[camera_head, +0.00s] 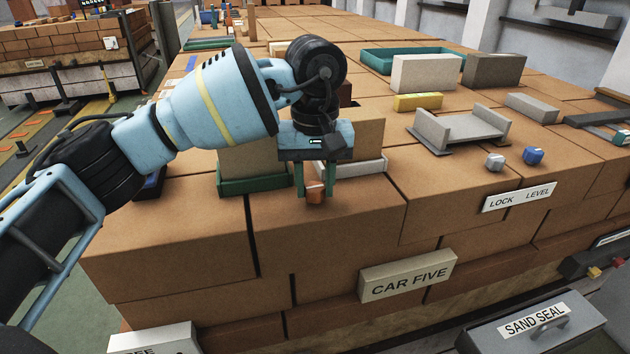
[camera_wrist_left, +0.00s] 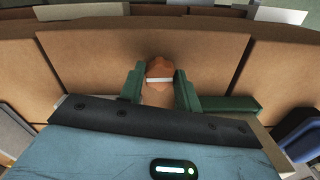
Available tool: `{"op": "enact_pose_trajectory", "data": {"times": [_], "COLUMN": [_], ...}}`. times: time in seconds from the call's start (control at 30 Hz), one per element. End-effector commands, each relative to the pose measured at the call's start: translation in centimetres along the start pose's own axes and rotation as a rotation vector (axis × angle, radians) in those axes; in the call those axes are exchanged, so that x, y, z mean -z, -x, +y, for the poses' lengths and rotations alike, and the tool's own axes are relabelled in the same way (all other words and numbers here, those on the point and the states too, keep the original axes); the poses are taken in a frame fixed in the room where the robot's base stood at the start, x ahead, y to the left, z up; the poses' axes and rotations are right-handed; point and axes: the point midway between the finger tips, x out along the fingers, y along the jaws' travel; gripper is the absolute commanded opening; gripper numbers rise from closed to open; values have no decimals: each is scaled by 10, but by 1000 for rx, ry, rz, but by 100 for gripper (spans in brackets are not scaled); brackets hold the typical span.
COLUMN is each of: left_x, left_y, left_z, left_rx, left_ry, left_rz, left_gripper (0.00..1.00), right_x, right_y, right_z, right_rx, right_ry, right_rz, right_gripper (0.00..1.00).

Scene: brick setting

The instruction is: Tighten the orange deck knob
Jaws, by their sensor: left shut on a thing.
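The orange deck knob (camera_head: 315,193) sits on the near part of the brown brick deck, in front of a pale tray and a green tray. It also shows in the left wrist view (camera_wrist_left: 160,70), with a lobed rim and a white bar across its near part. My left gripper (camera_head: 314,186) points down from above, with its green fingers on either side of the knob. In the left wrist view my left gripper (camera_wrist_left: 159,88) is shut on the knob. My right gripper does not show.
Behind the knob stand a green tray (camera_head: 245,186) and upright bricks. To the right are a grey cradle (camera_head: 460,128), a silver knob (camera_head: 495,161) and a blue knob (camera_head: 533,155) by the LOCK LEVEL label (camera_head: 517,197). A CAR FIVE plate (camera_head: 408,276) is on the deck's front face.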

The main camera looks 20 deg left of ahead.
Motion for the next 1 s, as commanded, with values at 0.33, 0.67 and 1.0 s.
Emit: {"op": "enact_pose_trajectory", "data": {"times": [0.33, 0.67, 1.0], "left_x": [0, 0, 0], "left_y": [-1, 0, 39], "left_z": [0, 0, 1], "left_rx": [1, 0, -1], "left_ry": [0, 1, 1], "left_rz": [-1, 0, 2], "left_gripper": [46, 55, 55], "right_x": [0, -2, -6], "right_y": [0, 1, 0], "right_z": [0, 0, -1], "right_rx": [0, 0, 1], "right_ry": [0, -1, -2], "right_rz": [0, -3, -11], "right_gripper": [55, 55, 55]}}
